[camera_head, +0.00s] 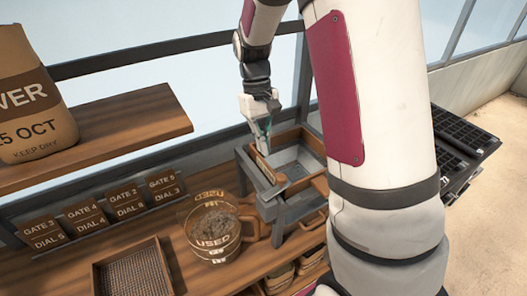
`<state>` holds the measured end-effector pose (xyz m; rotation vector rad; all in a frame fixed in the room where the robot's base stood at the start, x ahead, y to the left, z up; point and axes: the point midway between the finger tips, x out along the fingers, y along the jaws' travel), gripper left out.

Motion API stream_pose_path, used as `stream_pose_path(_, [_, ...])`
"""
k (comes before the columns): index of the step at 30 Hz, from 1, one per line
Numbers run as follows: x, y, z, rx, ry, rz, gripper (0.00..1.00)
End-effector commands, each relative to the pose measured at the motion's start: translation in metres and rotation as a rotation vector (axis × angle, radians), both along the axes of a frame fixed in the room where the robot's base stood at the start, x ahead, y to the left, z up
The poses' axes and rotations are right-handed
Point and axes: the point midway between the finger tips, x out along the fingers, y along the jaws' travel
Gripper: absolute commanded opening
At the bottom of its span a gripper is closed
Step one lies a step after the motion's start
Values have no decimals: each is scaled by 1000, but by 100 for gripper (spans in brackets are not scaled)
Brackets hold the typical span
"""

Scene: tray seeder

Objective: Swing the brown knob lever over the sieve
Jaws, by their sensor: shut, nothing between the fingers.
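My gripper (263,135) points down above the left side of a grey-framed seeder box (243,165). It is shut with nothing in it. A narrow brown piece (267,172), which looks like the lever, lies across the left part of the box just below the fingertips. I cannot make out its knob or whether the fingers touch it. A wooden-framed mesh tray (160,268), which may be the sieve, lies on the bench at the lower left. My arm hides the right part of the box.
A round container marked USED (213,240) holds grey-brown material beside the box. Several gate and dial plates (85,220) stand along the back of the bench. A paper sack (32,110) stands on the upper shelf (125,128). Black trays (462,135) are behind my arm at right.

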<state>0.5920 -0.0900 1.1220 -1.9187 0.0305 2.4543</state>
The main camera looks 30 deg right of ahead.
Motion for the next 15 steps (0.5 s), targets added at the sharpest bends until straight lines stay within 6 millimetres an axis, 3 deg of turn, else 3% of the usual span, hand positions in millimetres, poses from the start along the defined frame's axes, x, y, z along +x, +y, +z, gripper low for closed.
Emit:
stream_pose_path(9, [15,0,58,-1,-5,-1,0])
stream_pose_path(15, [19,0,80,-1,-2,-1,0])
